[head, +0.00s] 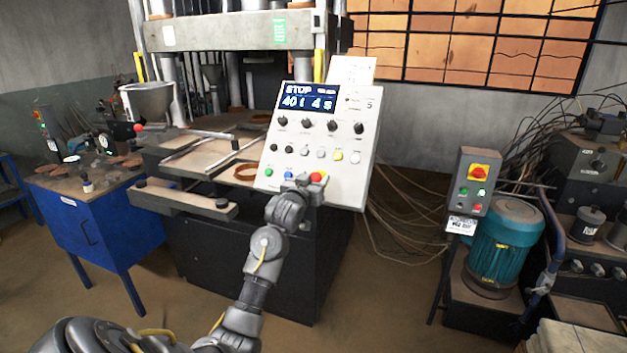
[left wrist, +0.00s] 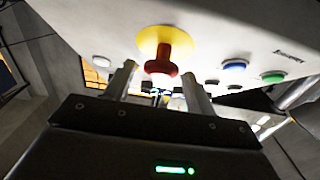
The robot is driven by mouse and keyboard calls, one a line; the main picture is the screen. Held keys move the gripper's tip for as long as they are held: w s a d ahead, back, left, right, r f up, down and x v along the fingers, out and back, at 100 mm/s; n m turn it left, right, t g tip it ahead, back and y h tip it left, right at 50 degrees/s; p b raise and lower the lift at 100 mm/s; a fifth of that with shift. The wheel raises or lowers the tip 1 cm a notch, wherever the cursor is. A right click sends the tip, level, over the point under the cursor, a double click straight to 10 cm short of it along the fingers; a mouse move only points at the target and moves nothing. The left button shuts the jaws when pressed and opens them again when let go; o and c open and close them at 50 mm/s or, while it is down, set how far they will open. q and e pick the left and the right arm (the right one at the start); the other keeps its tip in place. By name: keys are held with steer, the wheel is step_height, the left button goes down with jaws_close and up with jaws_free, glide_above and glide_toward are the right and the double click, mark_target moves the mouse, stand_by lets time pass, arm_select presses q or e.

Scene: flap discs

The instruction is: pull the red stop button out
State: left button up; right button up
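The red stop button (head: 318,177) is at the lower edge of a white tilted control panel (head: 335,135). In the left wrist view, the red button (left wrist: 164,66) has a mushroom head and stands on a round yellow plate (left wrist: 150,40). My left gripper (head: 304,182) is at the panel's lower edge, beside the button and partly in front of it. In the left wrist view, my left gripper (left wrist: 160,72) is open. Its two fingers stand either side of the button head, with a visible gap on each side. My right gripper is not in view.
Green, blue and white buttons sit left of the red one on the panel, below dark knobs and a lit display (head: 308,100). A press (head: 235,30) stands behind. A blue cabinet (head: 90,220) is at left; a teal motor (head: 503,245) and switch box (head: 474,183) at right.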

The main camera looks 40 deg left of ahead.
arm_select(q)
steer(key=shift+s+f, duration=0.1)
steer(key=shift+s+d, duration=0.15)
steer(key=shift+s, duration=0.2)
steer(key=b+v, duration=0.2)
steer(key=v, duration=0.8)
steer(key=shift+w, duration=0.1)
